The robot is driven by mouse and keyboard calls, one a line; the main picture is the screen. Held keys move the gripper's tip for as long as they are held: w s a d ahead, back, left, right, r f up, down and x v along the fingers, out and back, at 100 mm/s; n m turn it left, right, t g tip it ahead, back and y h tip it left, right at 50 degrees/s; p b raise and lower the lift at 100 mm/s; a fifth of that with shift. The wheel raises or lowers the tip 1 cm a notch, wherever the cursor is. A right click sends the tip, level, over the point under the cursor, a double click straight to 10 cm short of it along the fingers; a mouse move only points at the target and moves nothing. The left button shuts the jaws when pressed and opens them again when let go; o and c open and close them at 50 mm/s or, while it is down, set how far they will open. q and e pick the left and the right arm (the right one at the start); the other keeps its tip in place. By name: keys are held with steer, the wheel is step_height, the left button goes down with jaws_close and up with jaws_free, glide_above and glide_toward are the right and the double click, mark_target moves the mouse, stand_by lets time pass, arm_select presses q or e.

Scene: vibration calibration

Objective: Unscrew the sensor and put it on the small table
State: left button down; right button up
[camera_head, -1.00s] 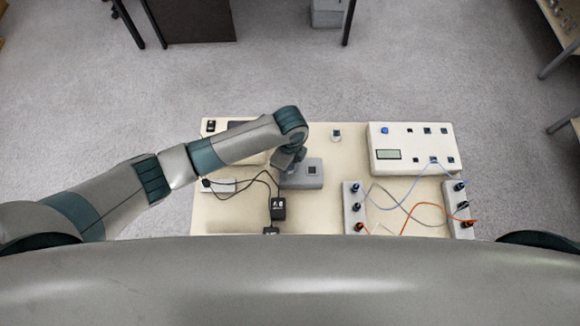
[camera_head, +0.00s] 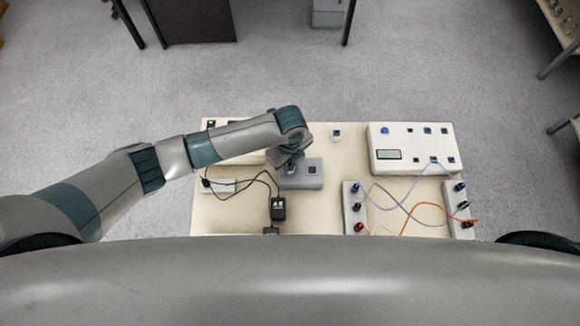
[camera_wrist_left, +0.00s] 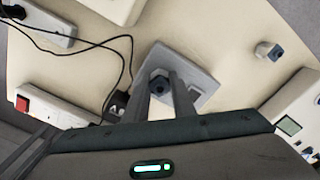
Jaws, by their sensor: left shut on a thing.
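My left gripper (camera_head: 291,164) reaches down over the left part of a grey block (camera_head: 315,180) on the cream table (camera_head: 330,216). In the left wrist view its two fingers (camera_wrist_left: 163,88) are on either side of a small grey sensor with a dark round centre (camera_wrist_left: 158,81), shut on it. The sensor appears to be at the grey block (camera_wrist_left: 206,72); whether it still touches the block is hard to tell. In the head view the arm mostly hides it. My right gripper is not in view.
A small white-and-dark cube (camera_head: 336,135) stands alone behind the block. A white box with a display (camera_head: 412,140) is at the back right. Two terminal strips with cables (camera_head: 462,222) are at the right. A black adapter (camera_head: 278,208) with cables lies in front.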

mark_target(290, 164)
arm_select(q)
steer(key=n, duration=0.3)
steer(key=shift+n, duration=0.5)
steer(key=n, duration=0.4)
steer(key=shift+r, duration=0.35)
stand_by(1.0)
steer(key=shift+r, duration=1.65)
